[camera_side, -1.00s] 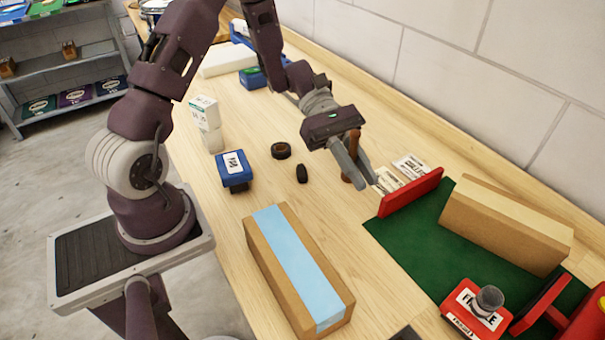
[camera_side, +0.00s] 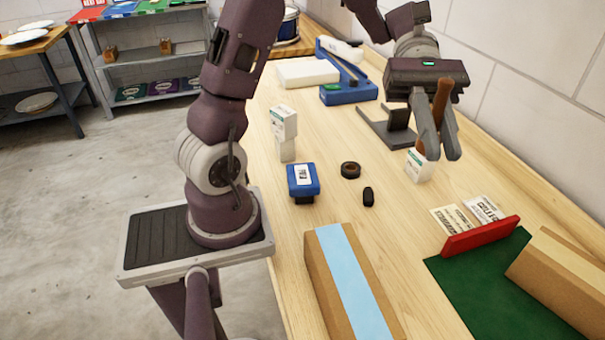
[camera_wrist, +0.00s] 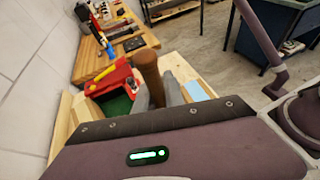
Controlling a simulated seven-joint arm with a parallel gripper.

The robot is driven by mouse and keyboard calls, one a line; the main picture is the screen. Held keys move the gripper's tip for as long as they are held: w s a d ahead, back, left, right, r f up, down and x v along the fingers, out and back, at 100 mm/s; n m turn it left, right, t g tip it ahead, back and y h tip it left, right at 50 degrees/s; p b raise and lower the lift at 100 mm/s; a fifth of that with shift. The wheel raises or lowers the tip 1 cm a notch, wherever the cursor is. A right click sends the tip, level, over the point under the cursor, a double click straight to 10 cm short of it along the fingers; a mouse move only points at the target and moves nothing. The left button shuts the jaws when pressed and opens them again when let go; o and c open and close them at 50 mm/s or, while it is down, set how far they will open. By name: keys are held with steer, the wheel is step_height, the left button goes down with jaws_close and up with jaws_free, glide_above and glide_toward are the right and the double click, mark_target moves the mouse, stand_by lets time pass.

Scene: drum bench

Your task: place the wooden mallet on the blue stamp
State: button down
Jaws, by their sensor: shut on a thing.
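My gripper (camera_side: 437,152) is shut on the wooden mallet (camera_side: 441,100), a brown turned piece between its fingers. The gripper holds it raised above the bench, at the right of the side view. In the wrist view the mallet (camera_wrist: 148,72) stands up between the fingers; part of it is hidden by the gripper. The blue stamp (camera_side: 303,178), a blue block with a white label and a dark base, sits on the bench left of my gripper and apart from it.
A black ring (camera_side: 350,170) and a small black piece (camera_side: 368,196) lie right of the stamp. Stacked white boxes (camera_side: 285,122) stand behind it. Another white box (camera_side: 419,168) is by my gripper, near a grey stand (camera_side: 390,128). A taped carton (camera_side: 325,270) lies in front.

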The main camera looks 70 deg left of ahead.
steer(key=s+a+f+m+g+y, duration=0.3)
steer(key=s+a+m+g+y, duration=0.15)
steer(key=s+m+y, duration=0.35)
steer(key=s+a+f+m+g+y, duration=0.3)
steer(key=s+m+g+y, duration=0.25)
steer(key=s+m, duration=0.3)
step_height(320, 180, up, 8)
steer(key=m+t+y, duration=1.3)
steer(key=m+t, duration=0.1)
steer(key=m, duration=0.3)
glide_above(303, 175)
steer(key=shift+n, duration=0.35)
step_height(303, 175, down, 21)
steer(key=shift+f, duration=0.1)
steer(key=c, duration=1.4)
jaws_free()
steer(key=shift+c, duration=0.2)
